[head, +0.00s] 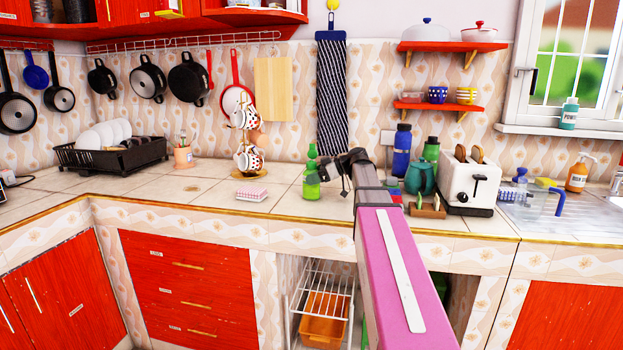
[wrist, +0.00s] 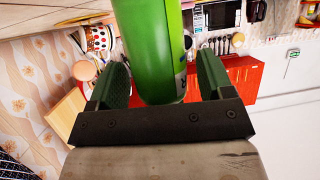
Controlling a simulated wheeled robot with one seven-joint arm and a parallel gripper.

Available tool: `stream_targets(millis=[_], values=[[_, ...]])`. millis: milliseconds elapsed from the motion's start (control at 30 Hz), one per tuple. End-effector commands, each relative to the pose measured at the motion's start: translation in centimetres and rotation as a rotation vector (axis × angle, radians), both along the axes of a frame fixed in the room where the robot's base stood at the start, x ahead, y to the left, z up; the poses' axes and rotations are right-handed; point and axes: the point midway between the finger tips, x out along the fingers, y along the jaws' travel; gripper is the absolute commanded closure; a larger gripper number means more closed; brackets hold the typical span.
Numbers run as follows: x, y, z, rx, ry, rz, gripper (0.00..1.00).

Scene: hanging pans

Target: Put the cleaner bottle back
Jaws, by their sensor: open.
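A green spray bottle (head: 311,177), which looks like the cleaner bottle, stands upright on the tiled counter in the head view. My gripper (head: 328,166) is at its right side, low over the counter. In the wrist view the green bottle (wrist: 152,45) fills the space between the two dark green fingers of my gripper (wrist: 162,68). The fingers are apart, one on each side of the bottle, and a gap shows at least on the right. The bottle's far end is cut off by the wrist picture's edge.
Blue bottle (head: 401,150), teal kettle (head: 420,177) and toaster (head: 469,184) are on the right. Below is an open shelf bay with a white wire rack (head: 322,282) and orange bin (head: 325,322).

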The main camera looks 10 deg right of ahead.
Motion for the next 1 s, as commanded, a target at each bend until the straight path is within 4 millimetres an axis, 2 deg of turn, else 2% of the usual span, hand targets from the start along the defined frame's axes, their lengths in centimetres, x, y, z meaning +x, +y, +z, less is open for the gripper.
stream_targets(millis=[300,500,700,1000], values=[[-1.5,-5.5,2.4,0.001,-0.001,-0.003,0.26],[-2.4,-8.4,3.7,0.0,-0.001,-0.002,0.26],[-2.9,-9.8,4.3,0.0,0.0,-0.001,0.26],[-3.0,-9.9,4.3,0.0,0.0,0.0,0.26]])
